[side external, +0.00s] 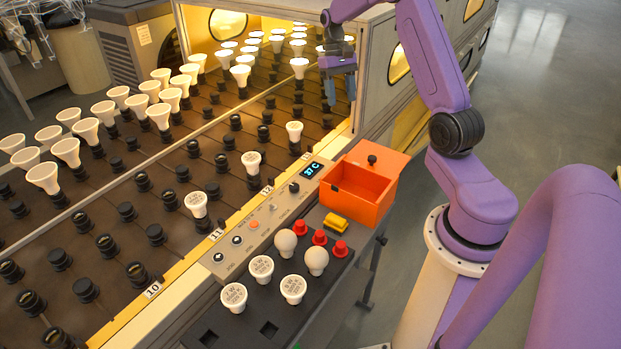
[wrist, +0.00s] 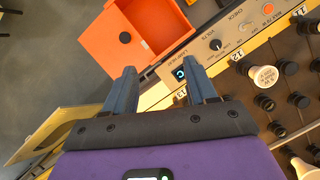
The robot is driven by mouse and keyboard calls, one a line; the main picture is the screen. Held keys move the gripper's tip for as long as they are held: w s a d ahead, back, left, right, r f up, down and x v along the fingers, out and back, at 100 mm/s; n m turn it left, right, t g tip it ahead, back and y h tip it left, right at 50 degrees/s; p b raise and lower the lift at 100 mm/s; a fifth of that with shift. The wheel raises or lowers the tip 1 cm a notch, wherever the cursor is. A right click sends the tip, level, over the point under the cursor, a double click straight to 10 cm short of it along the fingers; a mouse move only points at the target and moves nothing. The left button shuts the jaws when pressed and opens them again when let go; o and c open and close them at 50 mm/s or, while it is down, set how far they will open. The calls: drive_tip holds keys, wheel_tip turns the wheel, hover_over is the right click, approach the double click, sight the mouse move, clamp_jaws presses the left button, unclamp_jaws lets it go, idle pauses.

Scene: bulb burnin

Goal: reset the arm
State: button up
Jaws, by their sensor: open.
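My gripper (side external: 341,89) is at the upper middle of the side view, raised near the mouth of the lit oven-like chamber. Its two blue-grey fingers are spread apart. In the wrist view my gripper (wrist: 157,85) shows both fingers open with nothing between them. Below the fingers in that view are the orange box (wrist: 155,32) and the control panel (wrist: 222,40). The fingertips are apart from both, as far as the frames show.
Rows of dark sockets (side external: 143,181) fill the board, several holding white bulbs (side external: 43,177). The orange box (side external: 362,188) stands beside the panel display (side external: 312,170). A black tray holds bulbs (side external: 234,297) and red parts (side external: 319,237). The chamber wall (side external: 372,60) is close to my gripper.

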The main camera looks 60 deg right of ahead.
drive_tip(key=s+a+r+n+t+h, duration=0.1)
drive_tip(key=s+a+r+n, duration=0.15)
drive_tip(key=a, duration=0.55)
drive_tip(key=s+a+r+n, duration=0.1)
drive_tip(key=s+a+n, duration=0.15)
drive_tip(key=a, duration=0.55)
drive_tip(key=s+a+r+n+t+h, duration=0.1)
drive_tip(key=a+r+n, duration=0.15)
drive_tip(key=a, duration=0.55)
drive_tip(key=s+a+n, duration=0.4)
drive_tip(key=s+n, duration=0.1)
drive_tip(key=s, duration=0.5)
drive_tip(key=s+a+f+n+t, duration=0.1)
drive_tip(key=s+a+n, duration=0.2)
drive_tip(key=s, duration=0.8)
drive_tip(key=n, duration=0.2)
drive_tip(key=shift+a+f+n+t+y, duration=0.2)
drive_tip(key=shift+a+n+t+y, duration=0.1)
drive_tip(key=shift+a+n, duration=0.1)
